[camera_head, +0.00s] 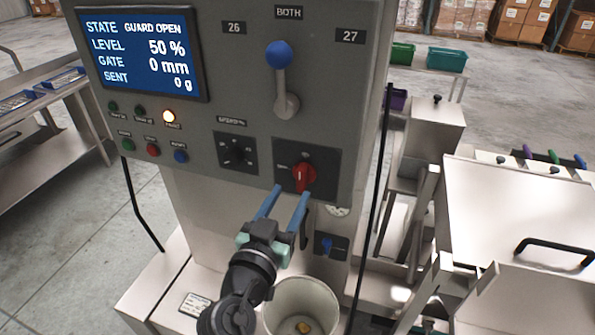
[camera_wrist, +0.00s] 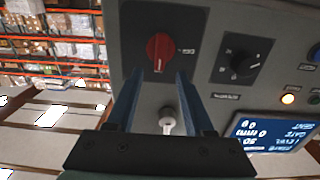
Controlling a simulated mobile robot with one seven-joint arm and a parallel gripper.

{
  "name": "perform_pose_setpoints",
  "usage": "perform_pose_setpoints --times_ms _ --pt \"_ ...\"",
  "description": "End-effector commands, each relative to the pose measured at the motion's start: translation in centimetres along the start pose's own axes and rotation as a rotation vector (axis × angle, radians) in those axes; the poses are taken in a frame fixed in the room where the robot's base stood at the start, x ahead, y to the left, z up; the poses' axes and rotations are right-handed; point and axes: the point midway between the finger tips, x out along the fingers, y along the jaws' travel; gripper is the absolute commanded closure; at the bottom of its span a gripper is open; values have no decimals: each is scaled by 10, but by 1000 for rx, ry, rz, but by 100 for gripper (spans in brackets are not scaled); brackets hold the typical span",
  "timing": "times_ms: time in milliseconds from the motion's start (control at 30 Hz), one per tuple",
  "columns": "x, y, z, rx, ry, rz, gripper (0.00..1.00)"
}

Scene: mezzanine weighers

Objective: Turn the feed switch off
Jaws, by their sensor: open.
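A red rotary knob (camera_head: 304,176) on a dark square plate sits at the lower right of the grey control panel (camera_head: 215,115). It shows at upper middle in the wrist view (camera_wrist: 160,47), with a pale mark on its lower part there. The lettering beside it is too small to read, so I cannot confirm that it is the feed switch. My gripper (camera_head: 291,192) has two blue fingers, apart and empty. Their tips are just below the knob in the head view. The wrist view shows the fingers (camera_wrist: 157,78) pointing at the knob, one toward each side; contact is not clear.
A black dial (camera_head: 237,151) is left of the knob. A blue-topped lever (camera_head: 279,55) is above, under "BOTH". The screen (camera_head: 140,52) reads "GUARD OPEN"; an amber lamp (camera_head: 169,116) is lit. A small blue switch (camera_head: 327,246) and a pale bucket (camera_head: 300,305) are below.

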Motion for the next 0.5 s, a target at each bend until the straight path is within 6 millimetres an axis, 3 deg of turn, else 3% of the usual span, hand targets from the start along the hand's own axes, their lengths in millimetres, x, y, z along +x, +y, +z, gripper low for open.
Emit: perform_pose_setpoints --times_ms 200,500 --pt "34 1 -3 0 0 2 48" --pt "54 1 0 1 0 1 48"
